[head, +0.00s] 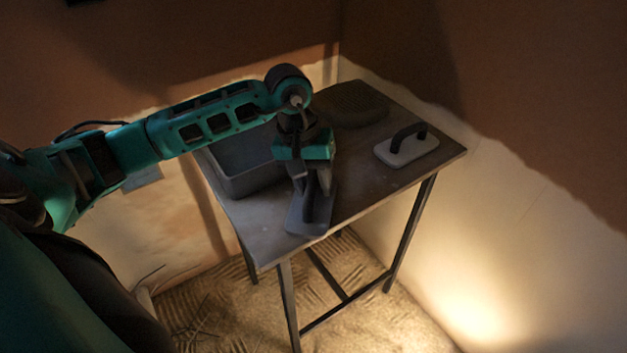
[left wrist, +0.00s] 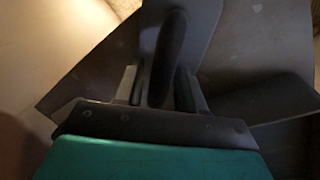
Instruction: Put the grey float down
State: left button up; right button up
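The grey float (head: 296,219) has a flat grey plate and a dark bar handle. In the head view it is at the front edge of the small table (head: 262,236); I cannot tell whether its plate touches the top. My left gripper (head: 312,188) is above it, pointing down, shut on its handle. In the left wrist view the dark handle (left wrist: 168,45) stands between the two fingers (left wrist: 160,92), with the plate (left wrist: 205,22) beyond. The fingers hide part of the float in the head view. My right gripper is out of view.
A grey tub (head: 248,180) stands left of the float on the table. A pale float with a black handle (head: 408,150) lies at the right, and a dark round-ended pad (head: 352,104) at the back. Bare tabletop (head: 365,185) lies right of the gripper. Walls close off the back and right.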

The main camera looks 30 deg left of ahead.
pick_arm(q)
jog(key=shift+o, duration=1.1)
jog(key=shift+r, duration=0.1)
jog(key=shift+r+p, duration=0.3)
notch_tip(320, 180, up, 11)
jog(key=s+a, duration=0.1)
jog(key=a, duration=0.1)
jog(key=shift+r, duration=0.2)
jog(key=shift+a, duration=0.1)
